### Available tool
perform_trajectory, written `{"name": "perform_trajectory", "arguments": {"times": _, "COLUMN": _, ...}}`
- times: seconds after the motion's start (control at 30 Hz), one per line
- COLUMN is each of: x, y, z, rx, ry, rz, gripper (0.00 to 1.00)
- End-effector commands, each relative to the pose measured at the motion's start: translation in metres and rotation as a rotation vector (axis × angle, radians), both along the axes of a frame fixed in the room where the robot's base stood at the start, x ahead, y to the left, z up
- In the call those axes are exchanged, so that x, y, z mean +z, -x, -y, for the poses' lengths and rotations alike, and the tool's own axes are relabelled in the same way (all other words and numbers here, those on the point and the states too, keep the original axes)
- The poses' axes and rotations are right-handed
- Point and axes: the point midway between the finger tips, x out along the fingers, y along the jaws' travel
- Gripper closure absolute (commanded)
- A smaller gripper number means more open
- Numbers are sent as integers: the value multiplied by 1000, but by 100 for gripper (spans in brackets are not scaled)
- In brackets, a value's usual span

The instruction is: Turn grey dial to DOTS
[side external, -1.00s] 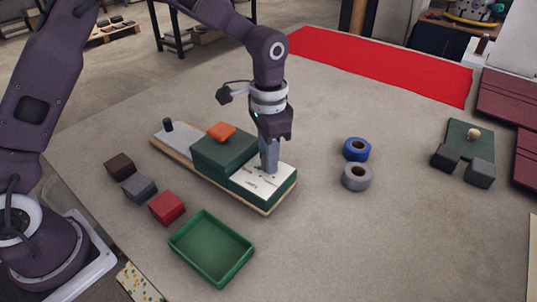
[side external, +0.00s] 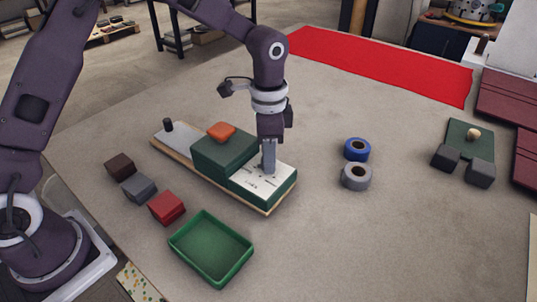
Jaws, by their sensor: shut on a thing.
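My gripper (side external: 268,168) points straight down over the white label plate (side external: 274,183) at the right end of a long board. Its fingers are shut on the grey dial, which they hide almost wholly. The plate has small dark markings around the dial. They are too small to read, so I cannot tell which marking the dial points at.
The board's left end carries a grey plate with a black knob (side external: 168,126). Brown (side external: 120,166), grey (side external: 140,188) and red (side external: 167,207) blocks and a green tray (side external: 211,249) lie in front. Blue (side external: 357,149) and grey (side external: 356,176) rolls stand to the right, with free table around them.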

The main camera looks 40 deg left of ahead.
Motion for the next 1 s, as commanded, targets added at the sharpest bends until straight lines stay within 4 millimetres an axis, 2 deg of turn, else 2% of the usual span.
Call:
{"name": "perform_trajectory", "arguments": {"times": 0.1, "x": 1, "y": 0, "z": 1, "rx": -2, "ry": 2, "rz": 2, "gripper": 100}}
{"name": "perform_trajectory", "arguments": {"times": 0.13, "x": 1, "y": 0, "z": 1, "rx": -2, "ry": 2, "rz": 2, "gripper": 68}}
{"name": "perform_trajectory", "arguments": {"times": 0.23, "x": 1, "y": 0, "z": 1, "rx": -1, "ry": 1, "rz": 1, "gripper": 50}}
{"name": "perform_trajectory", "arguments": {"times": 0.57, "x": 4, "y": 0, "z": 1, "rx": 0, "ry": 0, "rz": 1, "gripper": 50}}
{"name": "perform_trajectory", "arguments": {"times": 0.8, "x": 52, "y": 0, "z": 1, "rx": 0, "ry": 2, "rz": 4, "gripper": 50}}
{"name": "perform_trajectory", "arguments": {"times": 1.0, "x": 71, "y": 0, "z": 1, "rx": 0, "ry": 1, "rz": 2, "gripper": 50}}
